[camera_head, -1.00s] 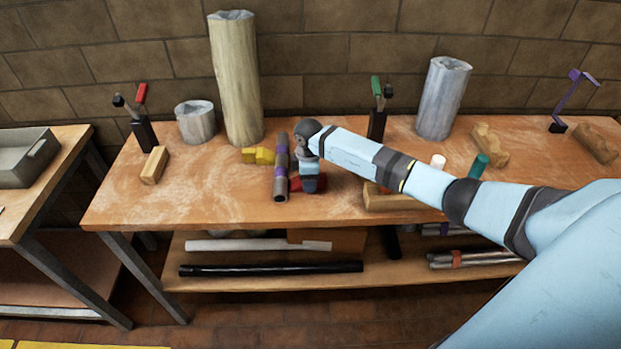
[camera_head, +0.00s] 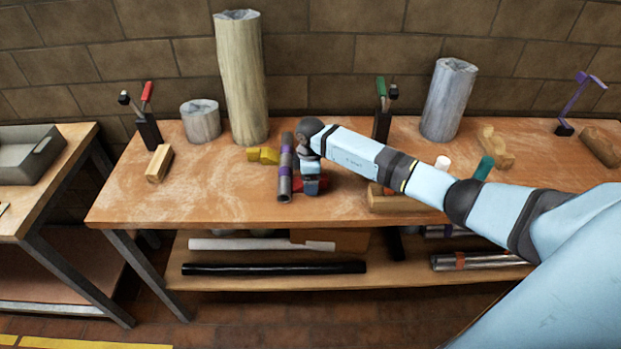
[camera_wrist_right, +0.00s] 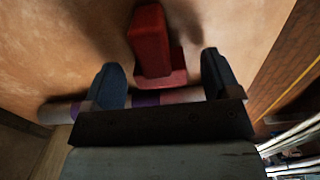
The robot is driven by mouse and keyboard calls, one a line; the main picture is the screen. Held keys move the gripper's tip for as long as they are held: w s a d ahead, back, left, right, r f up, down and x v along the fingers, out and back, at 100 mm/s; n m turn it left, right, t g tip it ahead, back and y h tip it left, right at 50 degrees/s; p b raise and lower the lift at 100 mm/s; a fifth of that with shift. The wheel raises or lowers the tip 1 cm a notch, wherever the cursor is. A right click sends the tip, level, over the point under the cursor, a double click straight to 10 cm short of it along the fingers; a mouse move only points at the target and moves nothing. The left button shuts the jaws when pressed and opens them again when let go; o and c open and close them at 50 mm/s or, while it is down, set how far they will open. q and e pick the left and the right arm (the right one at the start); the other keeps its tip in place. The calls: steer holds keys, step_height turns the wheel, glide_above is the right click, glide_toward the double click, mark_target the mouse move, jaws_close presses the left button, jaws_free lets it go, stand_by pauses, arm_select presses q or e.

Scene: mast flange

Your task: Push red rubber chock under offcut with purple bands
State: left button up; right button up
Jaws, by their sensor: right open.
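The offcut with purple bands (camera_head: 284,178), a grey-brown round length, lies on the bench, pointing from front to back. It also shows in the right wrist view (camera_wrist_right: 146,99), partly covered by my gripper. The red rubber chock (camera_wrist_right: 150,42) lies on the bench between my right gripper's fingers, with a gap to each finger. Its wider end is close to the offcut; I cannot tell if they touch. In the head view the chock (camera_head: 298,186) is mostly hidden behind my right gripper (camera_head: 312,190), which is open, pointing down just right of the offcut. My left gripper is not in view.
A yellow block (camera_head: 263,155) is at the offcut's left side. A tall post (camera_head: 240,80) and a short stump (camera_head: 201,122) stand behind. A wooden block (camera_head: 158,163) lies left, a wooden piece with pegs (camera_head: 392,202) right. The bench front is clear.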

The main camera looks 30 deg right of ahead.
step_height(320, 180, up, 14)
steer(key=shift+f+b, duration=0.25)
steer(key=shift+b, duration=0.15)
stand_by(0.4)
